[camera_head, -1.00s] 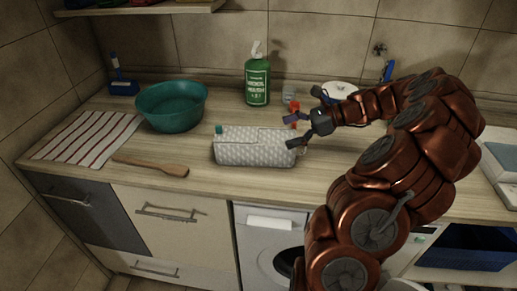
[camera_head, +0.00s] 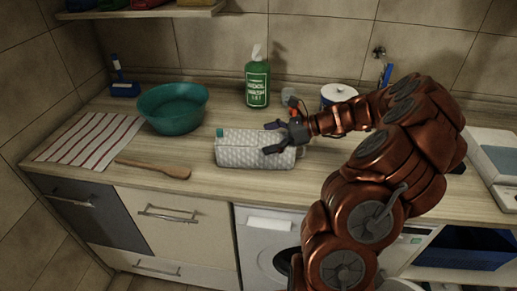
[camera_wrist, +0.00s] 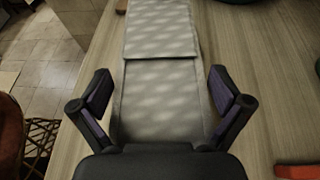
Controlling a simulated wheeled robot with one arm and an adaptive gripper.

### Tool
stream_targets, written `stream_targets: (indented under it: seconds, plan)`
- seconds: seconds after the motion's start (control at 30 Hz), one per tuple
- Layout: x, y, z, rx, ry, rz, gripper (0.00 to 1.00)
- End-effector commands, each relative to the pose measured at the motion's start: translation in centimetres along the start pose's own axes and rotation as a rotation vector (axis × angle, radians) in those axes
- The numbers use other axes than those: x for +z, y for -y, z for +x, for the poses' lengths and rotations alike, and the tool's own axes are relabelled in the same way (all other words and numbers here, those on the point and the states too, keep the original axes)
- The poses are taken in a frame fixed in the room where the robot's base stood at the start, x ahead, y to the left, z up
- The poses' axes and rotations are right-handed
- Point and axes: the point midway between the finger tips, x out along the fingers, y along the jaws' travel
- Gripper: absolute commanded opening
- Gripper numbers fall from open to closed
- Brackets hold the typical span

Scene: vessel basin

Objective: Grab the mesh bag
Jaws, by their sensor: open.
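The mesh bag, a grey-white patterned box-shaped bag (camera_head: 245,150), lies on the wooden counter in the head view, left of my arm. A small teal piece shows at its upper left corner. My gripper (camera_head: 272,138) is open at the bag's right end, its fingers over or beside that end. In the wrist view the bag (camera_wrist: 160,85) runs away between my two open fingers (camera_wrist: 160,98), one on each side, with gaps visible. Whether the fingers touch the bag I cannot tell.
A teal basin (camera_head: 173,118) stands behind left, with a wooden spoon (camera_head: 155,168) and striped cloth (camera_head: 90,140) nearby. A green bottle (camera_head: 257,84) stands behind the bag. A white lidded pot (camera_head: 338,94) stands behind my arm. The counter (camera_head: 215,190) is clear in front.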

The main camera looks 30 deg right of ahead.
Motion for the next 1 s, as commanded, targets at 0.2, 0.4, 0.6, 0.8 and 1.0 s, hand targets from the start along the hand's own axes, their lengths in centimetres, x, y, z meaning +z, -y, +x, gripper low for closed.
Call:
stream_targets:
  seconds: [0.2, 0.4, 0.6, 0.8, 1.0]
  plan:
    - [-0.06, 0.03, 0.13, -0.002, -0.001, 0.0, 1.0]
    - [-0.06, 0.02, 0.13, -0.001, -0.001, 0.0, 0.79]
    - [-0.06, 0.01, 0.13, -0.001, -0.001, 0.0, 0.58]
    - [-0.07, 0.01, 0.13, -0.001, -0.001, 0.0, 0.38]
    - [-0.05, 0.01, 0.13, -0.001, -0.001, 0.0, 0.29]
